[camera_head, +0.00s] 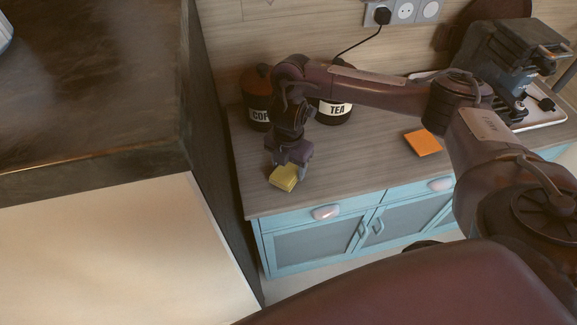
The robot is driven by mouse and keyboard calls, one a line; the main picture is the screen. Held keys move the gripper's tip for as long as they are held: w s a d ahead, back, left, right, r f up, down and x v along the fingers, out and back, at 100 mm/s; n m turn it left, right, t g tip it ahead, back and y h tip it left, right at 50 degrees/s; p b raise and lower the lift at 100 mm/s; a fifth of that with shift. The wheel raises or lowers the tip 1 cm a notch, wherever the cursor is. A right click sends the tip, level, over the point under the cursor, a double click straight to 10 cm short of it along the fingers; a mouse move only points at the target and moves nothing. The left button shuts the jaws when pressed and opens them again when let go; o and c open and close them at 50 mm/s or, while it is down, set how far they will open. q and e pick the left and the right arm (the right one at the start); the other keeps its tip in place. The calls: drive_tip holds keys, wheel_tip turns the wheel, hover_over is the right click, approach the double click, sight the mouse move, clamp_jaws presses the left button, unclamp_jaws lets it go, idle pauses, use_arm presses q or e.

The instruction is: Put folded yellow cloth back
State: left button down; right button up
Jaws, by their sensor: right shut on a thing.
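The folded yellow cloth (283,178) is a small yellow block near the front left of the wooden top of the blue cabinet. My right gripper (289,168) is directly over it, pointing down, and is shut on it. I cannot tell whether the cloth touches the top or hangs just above it. My right arm reaches in from the right across the counter. My left gripper is not in view.
Coffee (257,97) and tea (334,112) canisters stand close behind my right gripper. An orange square (423,142) lies to the right on the wooden top (350,170). A coffee machine (505,62) stands on a tray at the back right. A taller dark counter (90,90) borders the left.

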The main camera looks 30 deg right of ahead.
sight(289, 167)
drive_tip(key=shift+f, duration=0.15)
drive_tip(key=o, duration=0.9)
drive_tip(key=shift+o, duration=0.2)
wheel_tip(289, 167, up, 12)
drive_tip(key=p, duration=0.3)
drive_tip(key=shift+r, duration=0.25)
